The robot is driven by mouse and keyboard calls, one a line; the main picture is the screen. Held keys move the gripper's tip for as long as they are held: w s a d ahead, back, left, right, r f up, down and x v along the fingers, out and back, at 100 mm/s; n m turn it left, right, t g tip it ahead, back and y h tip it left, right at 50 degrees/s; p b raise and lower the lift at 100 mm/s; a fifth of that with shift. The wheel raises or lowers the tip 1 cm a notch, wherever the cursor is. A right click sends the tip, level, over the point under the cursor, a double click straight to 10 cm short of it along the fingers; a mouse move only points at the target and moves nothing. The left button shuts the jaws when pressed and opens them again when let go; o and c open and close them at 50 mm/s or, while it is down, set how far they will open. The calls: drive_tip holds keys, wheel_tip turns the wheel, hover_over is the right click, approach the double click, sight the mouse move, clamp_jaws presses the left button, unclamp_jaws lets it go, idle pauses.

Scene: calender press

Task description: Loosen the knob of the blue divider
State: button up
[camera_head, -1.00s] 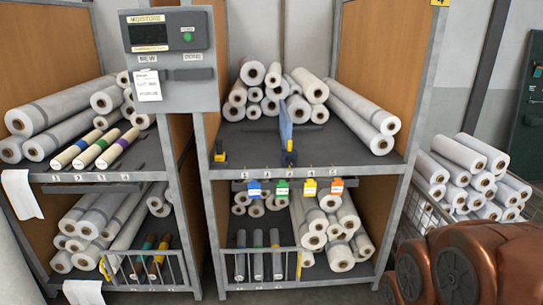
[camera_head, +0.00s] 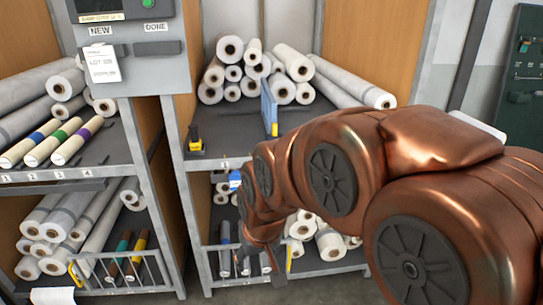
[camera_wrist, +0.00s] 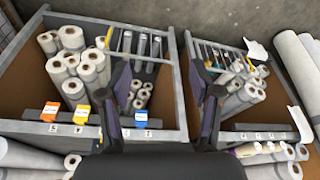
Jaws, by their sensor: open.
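The blue divider (camera_head: 269,107) stands upright on the middle shelf of the right-hand rack, in front of the stacked white rolls. Its foot is partly hidden behind my copper arm in the head view, and I cannot make out its knob clearly. The divider is not visible in the wrist view. My gripper (camera_wrist: 160,85) is open and empty, its two dark fingers spread apart. In the head view my arm's end hangs in front of the rack, below the shelf edge and lower than the divider.
A yellow-and-black fitting (camera_head: 195,141) sits left of the divider. In the wrist view, orange (camera_wrist: 50,111), yellow (camera_wrist: 81,114) and blue (camera_wrist: 142,115) tags line the shelf edge. A grey panel (camera_head: 135,55) hangs between the racks. Wire-fronted bins (camera_head: 115,271) hold tubes below.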

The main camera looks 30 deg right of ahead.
drive_tip(key=w+d+f+m+t+h+b, duration=0.1)
drive_tip(key=w+d+t+b, duration=0.3)
drive_tip(key=w, duration=0.7)
drive_tip(key=w+d+f+m+t+h+b, duration=0.1)
drive_tip(key=w+d+f+t+b, duration=0.15)
drive_tip(key=w+d, duration=0.6)
drive_tip(key=shift+w+d+r+m+t+h+b, duration=0.45)
drive_tip(key=shift+w+d+t+h+b, duration=0.55)
drive_tip(key=shift+w+d, duration=2.3)
drive_tip(key=shift+w+d+r+m+t+h+b, duration=0.5)
drive_tip(key=shift+w+d+t, duration=0.8)
drive_tip(key=shift+w+d, duration=1.95)
drive_tip(key=shift+w+d+r+m+t+h+b, duration=0.45)
drive_tip(key=shift+w+d+t+h+b, duration=0.6)
drive_tip(key=shift+w+d, duration=2.2)
drive_tip(key=shift+w+a+f, duration=0.1)
drive_tip(key=shift+w+a, duration=0.9)
drive_tip(key=shift+c, duration=0.2)
drive_tip(key=c, duration=1.1)
